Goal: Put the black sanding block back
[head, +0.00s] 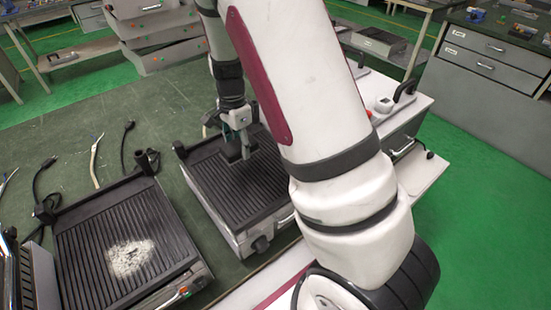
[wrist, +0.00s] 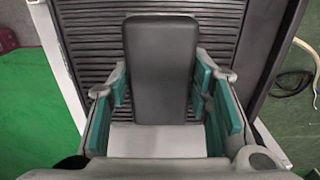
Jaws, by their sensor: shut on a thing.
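The black sanding block (wrist: 160,65) is between the green-padded fingers of my gripper (wrist: 161,95) in the wrist view, which is shut on it. In the head view my gripper (head: 235,140) is over the ribbed plate of the right-hand grill (head: 215,190), with the dark block (head: 232,153) at its fingertips. The block is over the ribs; I cannot tell whether it touches them. In the wrist view the dark ribbed plate (wrist: 90,50) lies behind the block.
A second grill (head: 95,230) with a pale powdery patch (head: 130,257) stands to the left. Cables (head: 97,160) lie on the green table (head: 165,100) behind the grills. My arm hides part of the right side.

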